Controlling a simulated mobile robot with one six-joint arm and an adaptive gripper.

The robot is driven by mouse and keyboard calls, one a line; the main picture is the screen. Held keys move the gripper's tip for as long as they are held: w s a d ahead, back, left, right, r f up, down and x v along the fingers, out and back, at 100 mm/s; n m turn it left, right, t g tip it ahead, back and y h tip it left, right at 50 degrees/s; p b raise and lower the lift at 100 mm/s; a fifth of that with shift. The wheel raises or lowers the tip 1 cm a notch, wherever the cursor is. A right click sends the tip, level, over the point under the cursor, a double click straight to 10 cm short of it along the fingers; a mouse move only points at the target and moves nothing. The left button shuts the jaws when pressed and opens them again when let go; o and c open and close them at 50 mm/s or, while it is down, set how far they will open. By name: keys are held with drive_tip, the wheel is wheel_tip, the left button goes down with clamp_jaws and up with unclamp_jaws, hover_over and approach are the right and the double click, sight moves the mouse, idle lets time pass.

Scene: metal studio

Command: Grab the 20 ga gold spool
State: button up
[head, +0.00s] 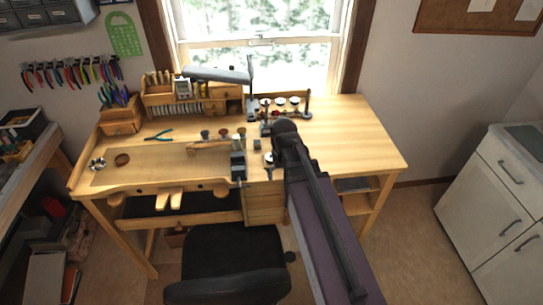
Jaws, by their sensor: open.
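Several small spools with pale, round faces (280,101) stand in a row at the back of the wooden bench, below the window. Reddish and dark spools sit just in front of them. Labels and gauges are too small to read, so I cannot tell which is the 20 ga gold spool. My arm reaches up from the lower right over the bench. My gripper (284,128), dark at the arm's far end, is open and appears in front of the spools in the picture. Its fingers are hard to make out, and I see nothing held. The arm hides part of the bench.
The bench's right side (355,135) is clear. A lamp (218,75) and wooden organizer (190,100) stand at the back left. A small vise (238,160) is at the front edge. A black chair (234,262) stands before the bench; a white cabinet (500,210) is at right.

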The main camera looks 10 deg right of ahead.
drive_tip(key=w+r+n+p, duration=0.1)
drive_tip(key=w+r+p, duration=0.1)
drive_tip(key=w, duration=0.6)
drive_tip(key=w+r+n+p, duration=0.2)
drive_tip(key=w+r+p, duration=0.1)
drive_tip(key=w, duration=0.5)
drive_tip(key=shift+a+r+p, duration=0.25)
drive_tip(key=shift+r+p, duration=0.1)
drive_tip(key=shift+r, duration=0.45)
drive_tip(key=shift+f, duration=0.15)
wheel_tip(320, 180, down, 8)
drive_tip(key=b, duration=0.8)
drive_tip(key=shift+f+b, duration=0.15)
drive_tip(key=shift+b, duration=0.2)
drive_tip(key=shift+f, duration=0.15)
drive_tip(key=shift+s+d+f+b, duration=0.1)
drive_tip(key=shift+s+f+b, duration=0.05)
drive_tip(key=shift+f+b, duration=2.4)
drive_tip(key=shift+r, duration=0.1)
drive_tip(key=c, duration=1.2)
drive_tip(key=shift+r, duration=0.25)
drive_tip(key=shift+c, duration=0.2)
